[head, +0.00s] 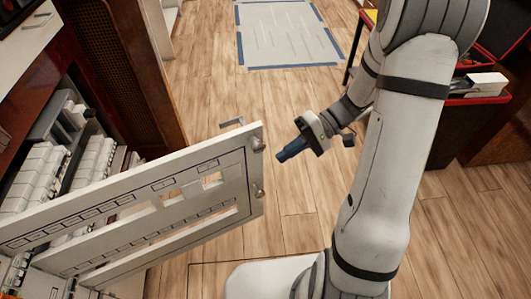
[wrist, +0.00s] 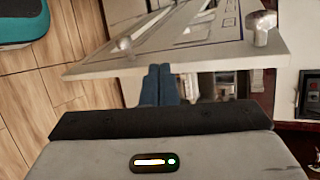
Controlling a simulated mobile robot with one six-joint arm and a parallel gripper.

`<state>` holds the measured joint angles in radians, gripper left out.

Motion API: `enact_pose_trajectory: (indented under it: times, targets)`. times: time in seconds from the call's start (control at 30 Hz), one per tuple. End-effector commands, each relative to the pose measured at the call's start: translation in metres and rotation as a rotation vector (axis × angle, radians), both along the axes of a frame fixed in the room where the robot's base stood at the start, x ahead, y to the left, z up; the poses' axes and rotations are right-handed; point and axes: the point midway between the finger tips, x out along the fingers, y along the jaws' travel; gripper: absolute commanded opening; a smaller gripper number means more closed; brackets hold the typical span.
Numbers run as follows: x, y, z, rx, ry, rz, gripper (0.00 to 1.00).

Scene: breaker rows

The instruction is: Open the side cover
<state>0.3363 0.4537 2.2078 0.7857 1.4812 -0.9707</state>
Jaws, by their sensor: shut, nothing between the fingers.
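The side cover (head: 215,170) is a pale, slotted panel with printed lines, standing swung out from the breaker cabinet at the left. Its free edge faces right and carries two metal knobs, an upper one (head: 258,143) and a lower one (head: 258,190). My gripper (head: 281,157) has blue fingers, shut and empty, just right of that edge near the upper knob. In the wrist view the closed fingertips (wrist: 160,68) overlap the edge of the cover (wrist: 205,58), between the two knobs. Whether they touch it I cannot tell.
Rows of white breakers (head: 85,165) show in the opened cabinet behind the cover. A metal handle (head: 232,124) shows just beyond the cover's top edge. A blue-bordered mat (head: 288,35) lies farther off. A red-and-black cart (head: 460,110) stands right. The wooden floor between is clear.

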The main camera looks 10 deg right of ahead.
Motion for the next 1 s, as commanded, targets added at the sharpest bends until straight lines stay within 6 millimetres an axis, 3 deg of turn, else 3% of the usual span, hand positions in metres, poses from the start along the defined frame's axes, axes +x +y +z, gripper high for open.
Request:
enact_pose_trajectory:
  times: [0.03, 0.23, 0.5, 0.67, 1.0]
  targets:
    - [0.011, -0.005, -0.011, 0.081, -0.003, -0.041, 0.0]
    - [0.047, -0.025, -0.036, 0.342, -0.088, -0.196, 0.0]
    - [0.064, -0.035, -0.048, 0.453, -0.156, -0.285, 0.0]
    - [0.063, -0.015, -0.048, 0.453, -0.157, -0.282, 0.0]
    - [0.061, 0.056, -0.049, 0.451, -0.157, -0.281, 0.0]
